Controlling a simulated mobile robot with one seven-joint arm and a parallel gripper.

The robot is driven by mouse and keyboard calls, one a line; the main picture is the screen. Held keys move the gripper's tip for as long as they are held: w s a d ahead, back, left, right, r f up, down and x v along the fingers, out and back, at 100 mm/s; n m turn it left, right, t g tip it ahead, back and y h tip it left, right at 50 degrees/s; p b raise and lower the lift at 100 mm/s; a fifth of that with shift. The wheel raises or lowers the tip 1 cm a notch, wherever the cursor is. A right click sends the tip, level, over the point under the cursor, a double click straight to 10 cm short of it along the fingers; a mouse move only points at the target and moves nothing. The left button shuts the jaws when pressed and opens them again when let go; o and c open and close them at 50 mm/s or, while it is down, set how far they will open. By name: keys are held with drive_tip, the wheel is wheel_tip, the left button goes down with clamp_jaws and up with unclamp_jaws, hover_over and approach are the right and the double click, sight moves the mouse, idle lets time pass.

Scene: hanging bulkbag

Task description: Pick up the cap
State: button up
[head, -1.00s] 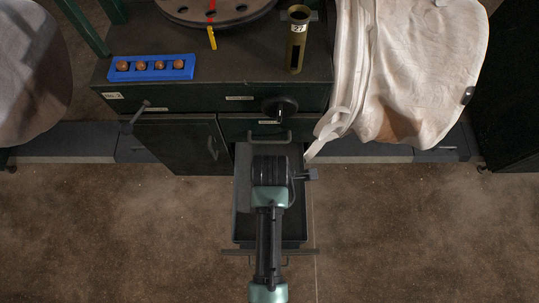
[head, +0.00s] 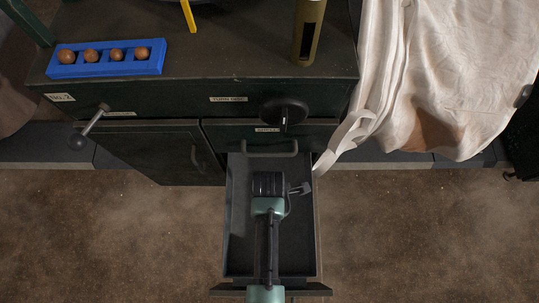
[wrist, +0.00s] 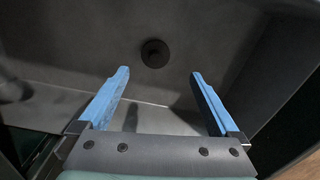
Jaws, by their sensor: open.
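A small dark round thing, which looks like the cap (wrist: 155,53), lies on the grey floor of the open drawer in the wrist view. My gripper (wrist: 160,73) is open, with its two blue fingers spread apart and nothing between them. The cap shows just beyond the fingertips, roughly centred between them. In the head view my arm reaches over the open drawer (head: 240,240), and my wrist hides the fingers and the cap.
The drawer walls surround my gripper. Above it are the cabinet's handwheel (head: 284,112) and a lever with a ball knob (head: 80,141). A blue holder (head: 105,68) with several brown balls and a brass tube (head: 308,35) stand on top. A pale bag (head: 440,80) hangs at right.

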drive_tip(key=f+b, duration=0.1)
drive_tip(key=f, duration=0.1)
drive_tip(key=f+b, duration=0.1)
drive_tip(key=f, duration=0.2)
drive_tip(key=f+b, duration=0.2)
drive_tip(key=shift+w+d+f, duration=0.1)
drive_tip(key=shift+w+f, duration=0.1)
drive_tip(key=shift+w, duration=0.15)
drive_tip(key=shift+r, duration=0.1)
drive_tip(key=c, duration=1.4)
drive_tip(key=shift+r, duration=0.1)
